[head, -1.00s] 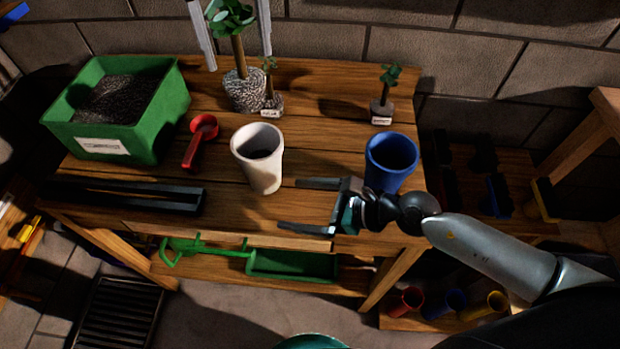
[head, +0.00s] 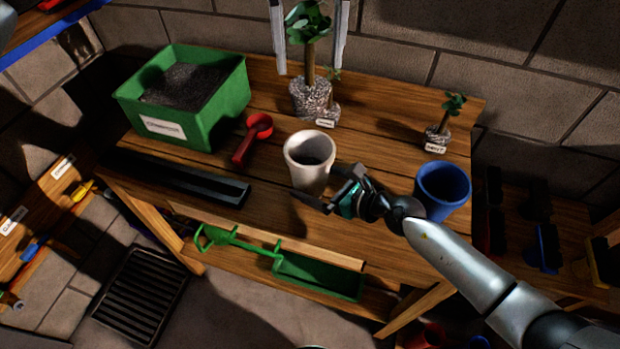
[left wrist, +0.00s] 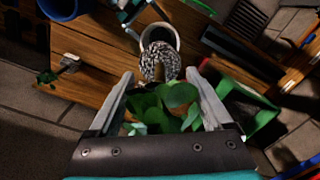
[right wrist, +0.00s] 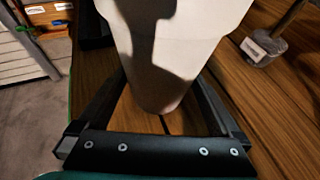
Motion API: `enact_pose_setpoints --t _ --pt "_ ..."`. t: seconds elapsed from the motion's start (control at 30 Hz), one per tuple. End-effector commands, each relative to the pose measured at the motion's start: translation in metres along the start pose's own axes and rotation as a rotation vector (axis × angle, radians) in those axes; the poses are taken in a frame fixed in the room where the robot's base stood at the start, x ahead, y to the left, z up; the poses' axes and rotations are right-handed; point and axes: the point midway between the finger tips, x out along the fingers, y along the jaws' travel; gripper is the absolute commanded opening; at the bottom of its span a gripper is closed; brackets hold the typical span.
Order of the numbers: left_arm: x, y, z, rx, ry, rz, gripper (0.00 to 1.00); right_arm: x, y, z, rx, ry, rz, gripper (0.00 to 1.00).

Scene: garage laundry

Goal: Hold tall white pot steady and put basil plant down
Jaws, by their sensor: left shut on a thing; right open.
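The tall white pot (head: 309,172) stands upright on the bench, its mouth open and dark inside. My right gripper (head: 332,188) is open at its near right side; in the right wrist view the fingers lie on either side of the pot (right wrist: 165,60), contact unclear. The basil plant (head: 308,98), with a leafy top, thin trunk and speckled root ball, hangs upright behind the pot in the head view. My left gripper (head: 311,68) is shut on it. In the left wrist view, its root ball (left wrist: 160,62) overlaps the white pot's rim (left wrist: 160,28); the grip point is hidden by leaves.
A small labelled seedling (head: 328,112) stands behind the pot. A blue pot (head: 442,190) and mint seedling (head: 437,137) are at right. A green compost tub (head: 188,128), red scoop (head: 245,146) and black tray (head: 178,180) are at left.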

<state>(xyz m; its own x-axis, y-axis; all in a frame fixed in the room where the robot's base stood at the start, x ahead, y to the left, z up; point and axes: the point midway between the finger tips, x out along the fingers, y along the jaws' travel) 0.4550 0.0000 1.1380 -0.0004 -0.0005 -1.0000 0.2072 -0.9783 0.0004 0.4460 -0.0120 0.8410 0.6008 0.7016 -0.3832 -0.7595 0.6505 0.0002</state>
Motion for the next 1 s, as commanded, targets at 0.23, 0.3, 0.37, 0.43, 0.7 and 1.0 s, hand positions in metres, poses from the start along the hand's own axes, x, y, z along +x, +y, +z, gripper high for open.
enact_pose_setpoints --t 0.23,0.3,0.37,0.43,0.7,1.0 --pt "-0.001 0.000 0.000 0.000 0.001 0.001 0.13 0.015 0.001 0.001 -0.001 0.000 0.002 1.00" --pt "-0.001 0.000 0.000 0.000 0.001 0.001 0.13 0.016 0.001 0.000 -0.001 0.000 0.002 1.00" --pt "-0.001 0.000 0.000 0.000 0.001 0.001 0.13 0.017 0.001 0.000 -0.001 0.000 0.002 1.00" --pt "-0.001 0.000 0.000 0.000 0.001 0.001 0.13 0.017 0.001 0.000 -0.001 0.000 0.001 1.00" --pt "-0.001 0.000 0.000 0.000 0.001 0.001 0.13 0.016 0.001 0.000 -0.001 0.000 0.001 0.82" --pt "-0.001 0.000 0.000 0.000 0.001 0.001 0.13 0.016 0.001 0.000 -0.001 0.000 0.001 0.48"
